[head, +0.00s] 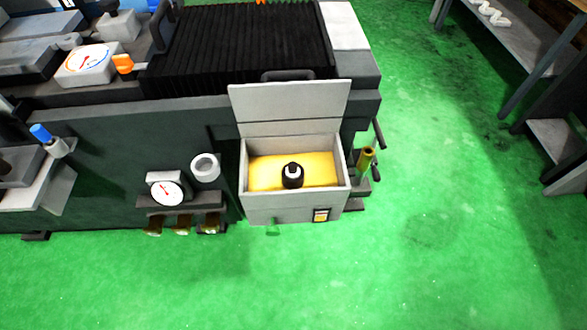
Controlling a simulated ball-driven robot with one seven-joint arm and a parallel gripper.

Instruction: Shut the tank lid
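My gripper is not in view.
The dark grinder body (105,150) fills the left and back. A shelf with a dial gauge (166,191) and a white cup-like ring (205,168) sits left of the tank. A brass-coloured cylinder (366,160) stands right of it. The green floor (400,270) in front is clear.

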